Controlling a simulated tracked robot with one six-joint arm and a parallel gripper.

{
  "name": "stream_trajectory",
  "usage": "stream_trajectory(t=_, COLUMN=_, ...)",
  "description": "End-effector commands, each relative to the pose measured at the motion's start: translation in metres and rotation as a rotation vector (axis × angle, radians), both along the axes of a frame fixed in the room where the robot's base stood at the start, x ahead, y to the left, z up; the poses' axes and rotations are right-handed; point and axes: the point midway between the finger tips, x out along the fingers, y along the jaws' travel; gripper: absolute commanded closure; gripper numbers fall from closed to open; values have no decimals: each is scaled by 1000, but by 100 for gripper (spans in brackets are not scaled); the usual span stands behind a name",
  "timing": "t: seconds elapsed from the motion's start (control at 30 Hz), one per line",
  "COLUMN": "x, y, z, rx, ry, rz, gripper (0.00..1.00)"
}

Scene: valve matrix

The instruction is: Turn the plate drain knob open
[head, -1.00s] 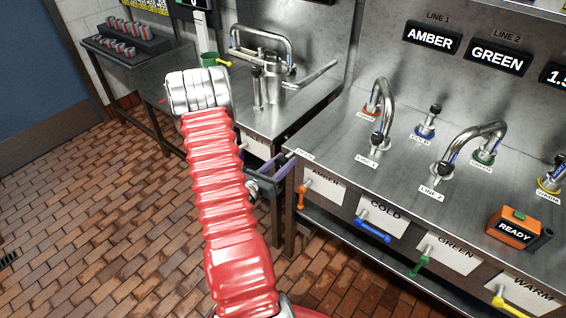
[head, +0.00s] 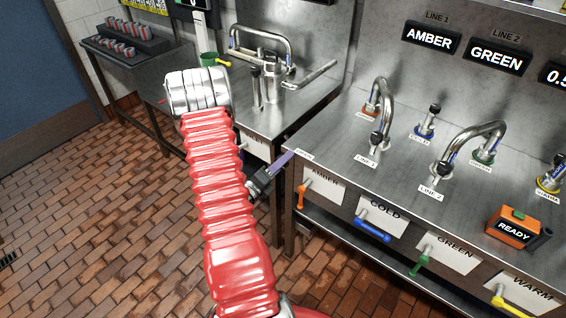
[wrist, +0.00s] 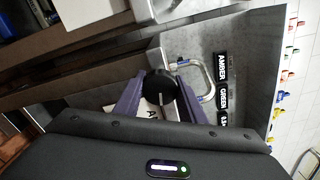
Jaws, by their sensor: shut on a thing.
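My gripper (head: 278,168) is at the left end of the steel counter, beside its front left corner. In the wrist view, its two purple fingers sit on either side of a round black knob (wrist: 160,86) with a pale line on its face, and are shut on it. I take this as the plate drain knob; its label cannot be read. In the head view the knob itself is hidden behind the gripper and the counter's edge.
An orange lever (head: 302,196), a blue lever (head: 373,233) and a green lever (head: 419,264) line the counter's front. Curved spouts (head: 381,108) and an orange READY box (head: 513,229) stand on top. The brick floor to the left is clear.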

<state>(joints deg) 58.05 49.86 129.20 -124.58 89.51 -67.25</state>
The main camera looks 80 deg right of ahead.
Motion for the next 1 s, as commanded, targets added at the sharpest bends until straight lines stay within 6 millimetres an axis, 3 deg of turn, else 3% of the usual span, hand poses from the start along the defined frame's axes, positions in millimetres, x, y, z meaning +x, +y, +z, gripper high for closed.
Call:
stream_trajectory(t=0.33, x=4, y=-2, z=0, rx=68, ry=156, rz=10, gripper=86)
stream_trajectory(t=0.87, x=4, y=-2, z=-1, rx=82, ry=184, rz=10, gripper=86)
stream_trajectory(t=0.9, x=4, y=-2, z=-1, rx=82, ry=183, rz=10, gripper=61)
stream_trajectory(t=1.0, x=3, y=-1, z=-1, rx=82, ry=184, rz=8, gripper=54)
